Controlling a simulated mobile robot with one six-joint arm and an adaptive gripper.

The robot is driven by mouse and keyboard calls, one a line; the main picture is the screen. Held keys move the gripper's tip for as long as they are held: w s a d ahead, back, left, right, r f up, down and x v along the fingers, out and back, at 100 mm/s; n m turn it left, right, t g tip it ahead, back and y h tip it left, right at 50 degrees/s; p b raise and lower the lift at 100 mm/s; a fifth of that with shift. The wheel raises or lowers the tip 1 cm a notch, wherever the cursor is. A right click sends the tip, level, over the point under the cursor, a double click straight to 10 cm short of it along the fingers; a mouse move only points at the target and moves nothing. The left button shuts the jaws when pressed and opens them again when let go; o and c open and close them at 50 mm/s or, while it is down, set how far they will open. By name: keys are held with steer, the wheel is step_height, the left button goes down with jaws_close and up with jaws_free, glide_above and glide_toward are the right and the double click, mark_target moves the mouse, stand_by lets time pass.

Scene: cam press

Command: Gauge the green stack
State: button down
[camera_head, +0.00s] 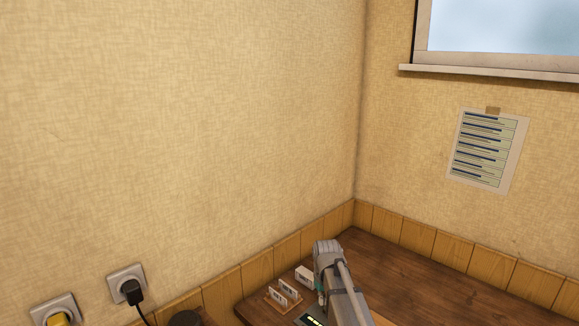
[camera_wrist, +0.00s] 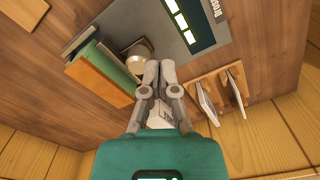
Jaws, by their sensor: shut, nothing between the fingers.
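In the wrist view a green slab (camera_wrist: 98,62) stands beside an orange-tan block (camera_wrist: 99,80) and a grey plate edge (camera_wrist: 84,38); they lie against each other at the left of a grey device (camera_wrist: 165,50). A round metal cam or knob (camera_wrist: 139,54) sits at the right end of this stack. The device has a dark display (camera_wrist: 191,25) with several lit pale-green bars. My gripper (camera_wrist: 159,66) is shut and empty, its fingertips in view just right of the round metal part. Whether they touch it I cannot tell. In the head view my arm hides most of this.
A wooden rack (camera_wrist: 196,80) with upright white cards stands at the right in the wrist view; it also shows in the head view (camera_head: 282,302). A white block (camera_head: 304,275) stands behind it. Walls close off the table (camera_head: 400,262); its right part is clear.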

steer(key=shift+f, duration=0.25)
steer(key=shift+f+b, duration=1.75)
steer(key=shift+b, duration=0.25)
steer(key=shift+f, duration=0.1)
steer(key=shift+w+d, duration=0.65)
steer(key=shift+w, duration=0.05)
stand_by(1.0)
steer(key=shift+s+a, duration=0.2)
steer(key=shift+s+a, duration=0.25)
steer(key=shift+s+a, duration=0.1)
stand_by(0.5)
step_height(320, 180, up, 8)
steer(key=p, duration=0.8)
stand_by(0.6)
